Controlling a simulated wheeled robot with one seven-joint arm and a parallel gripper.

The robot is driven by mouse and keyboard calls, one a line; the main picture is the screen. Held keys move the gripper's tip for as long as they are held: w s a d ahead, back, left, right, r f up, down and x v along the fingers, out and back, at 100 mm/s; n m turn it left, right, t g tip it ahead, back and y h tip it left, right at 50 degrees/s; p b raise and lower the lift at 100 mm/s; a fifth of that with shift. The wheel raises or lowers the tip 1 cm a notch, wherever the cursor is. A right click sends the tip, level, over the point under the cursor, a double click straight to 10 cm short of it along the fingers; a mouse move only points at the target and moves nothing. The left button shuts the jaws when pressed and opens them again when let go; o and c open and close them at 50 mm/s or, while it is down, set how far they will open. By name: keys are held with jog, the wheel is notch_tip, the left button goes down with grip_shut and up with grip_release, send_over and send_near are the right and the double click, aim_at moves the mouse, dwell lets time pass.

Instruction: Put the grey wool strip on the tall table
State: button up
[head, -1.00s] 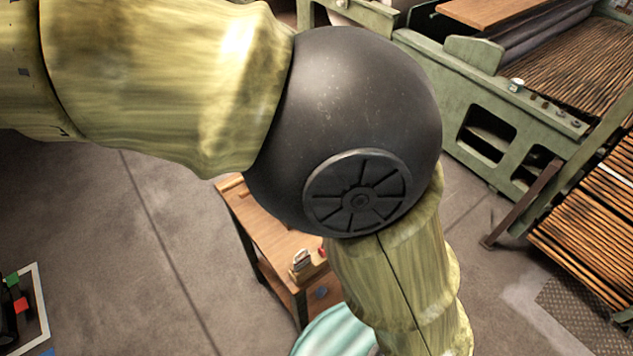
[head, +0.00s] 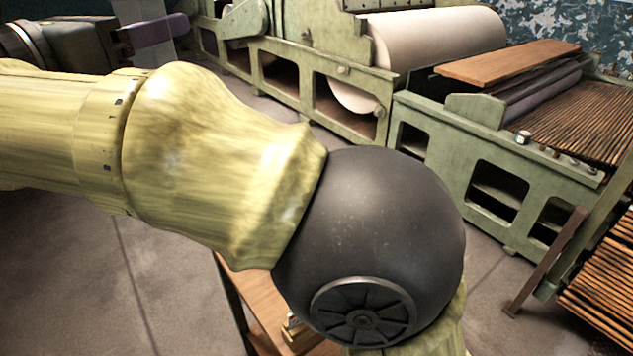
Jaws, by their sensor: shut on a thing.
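My gripper is out of view below the picture. My own arm, yellow-green with a dark ball joint, crosses the head view and hides much of the middle. No grey wool strip shows. A wooden-topped table (head: 262,300) is partly visible at the bottom, behind my arm. I cannot tell whether it is the tall table. A small object (head: 297,336) sits on it, mostly hidden by the arm.
A long green machine (head: 415,104) with a large pale roll (head: 440,40) runs along the back. A slatted bed (head: 580,125) is at the right, with a wooden board (head: 508,63) beside it. Grey floor is open at the lower left.

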jog(key=w+d+f+m+g+h+b, duration=0.1)
jog(key=w+d+f+b, duration=0.2)
jog(key=f+b, duration=1.1)
jog(key=w+d+f+m+g+h+b, duration=0.2)
jog(key=w+d+f+b, duration=0.2)
jog(key=d+f+b, duration=0.5)
jog(key=w+d+f+m+g+h+b, duration=0.2)
jog(key=d+f+b, duration=0.4)
jog(key=f+b, duration=1.3)
notch_tip(320, 180, down, 3)
jog(key=shift+w+d+r, duration=0.15)
jog(key=shift+w+d, duration=0.2)
jog(key=shift+w, duration=0.4)
notch_tip(320, 180, down, 10)
jog(key=b, duration=0.8)
jog(key=shift+r, duration=0.2)
jog(key=o, duration=1.1)
jog(key=shift+c, duration=0.2)
